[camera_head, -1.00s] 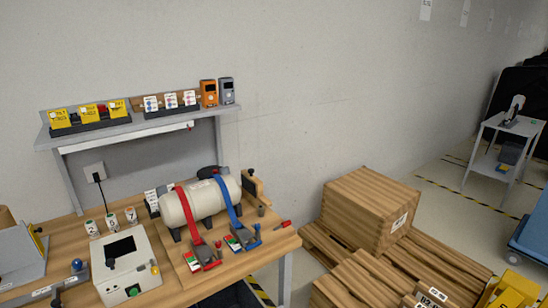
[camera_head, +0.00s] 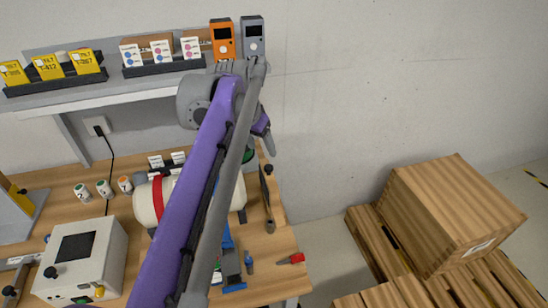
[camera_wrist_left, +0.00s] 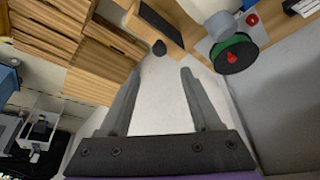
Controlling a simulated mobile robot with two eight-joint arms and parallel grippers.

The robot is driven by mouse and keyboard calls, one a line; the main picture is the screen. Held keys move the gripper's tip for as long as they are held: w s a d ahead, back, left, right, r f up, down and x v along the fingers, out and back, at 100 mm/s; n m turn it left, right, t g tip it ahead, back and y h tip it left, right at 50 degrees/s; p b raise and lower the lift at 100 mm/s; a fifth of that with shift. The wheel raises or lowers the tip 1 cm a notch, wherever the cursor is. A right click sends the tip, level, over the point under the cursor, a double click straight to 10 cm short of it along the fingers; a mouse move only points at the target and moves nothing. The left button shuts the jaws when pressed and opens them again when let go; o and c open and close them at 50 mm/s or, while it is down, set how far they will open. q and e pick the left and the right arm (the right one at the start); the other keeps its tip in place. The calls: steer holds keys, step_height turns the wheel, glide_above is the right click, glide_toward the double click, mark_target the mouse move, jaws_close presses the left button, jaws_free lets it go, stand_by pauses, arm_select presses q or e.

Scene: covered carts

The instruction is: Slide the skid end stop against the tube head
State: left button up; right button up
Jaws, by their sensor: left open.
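The white tube (camera_head: 148,203) with a red strap lies on the bench, its middle hidden behind my left arm. A green disc with a red knob, apparently the tube head (camera_wrist_left: 236,54), shows in the wrist view. The end stop (camera_head: 266,197), an upright board with a dark face and black knob, stands just right of the tube's end. In the wrist view, what looks like the end stop (camera_wrist_left: 159,24) lies beyond the fingers. My left gripper (camera_head: 267,146) is open and empty, above and behind the end stop; its fingers show in the wrist view (camera_wrist_left: 160,76). My right gripper is out of view.
A shelf (camera_head: 110,92) with yellow cards and an orange meter (camera_head: 222,40) is behind my arm. A white box device (camera_head: 80,262) stands front left. A red-handled tool (camera_head: 291,259) lies at the right bench edge. Wooden crates (camera_head: 450,215) stand to the right.

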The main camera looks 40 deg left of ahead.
mark_target(268, 167)
arm_select(q)
steer(key=x, duration=0.9)
steer(key=shift+s+f, duration=0.2)
steer(key=shift+s, duration=0.15)
jaws_close()
stand_by(0.9)
